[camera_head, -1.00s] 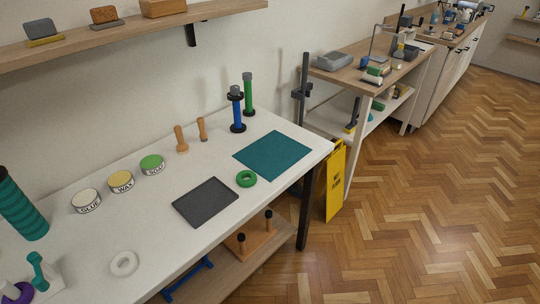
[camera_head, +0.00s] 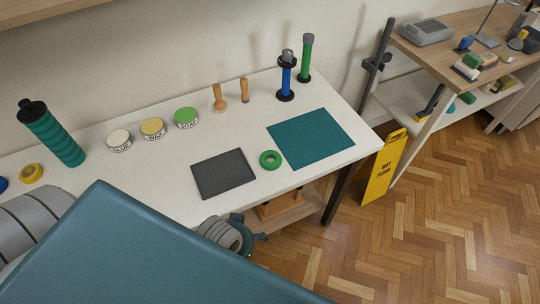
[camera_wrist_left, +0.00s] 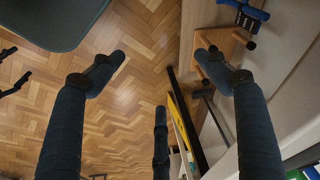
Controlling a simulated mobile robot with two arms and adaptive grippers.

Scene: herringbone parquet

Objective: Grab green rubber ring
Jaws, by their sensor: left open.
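The green rubber ring (camera_head: 263,162) lies flat on the white table (camera_head: 240,195), between a dark grey tray (camera_head: 224,174) and a teal mat (camera_head: 311,138). Nothing touches it from above. My left gripper (camera_head: 258,237) shows only partly in the head view, past the table's front edge, below and in front of the ring. In the left wrist view my left gripper (camera_wrist_left: 160,70) has its fingers spread wide with nothing between them. The ring is not visible in that view. My right gripper is not in view.
Green (camera_head: 305,60) and blue (camera_head: 286,80) posts stand behind the mat. Wooden-handled tools (camera_head: 219,98) and labelled tins (camera_head: 153,129) line the back. A yellow floor sign (camera_head: 384,170) stands right of the table. A lower shelf holds a wooden rack (camera_wrist_left: 222,62).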

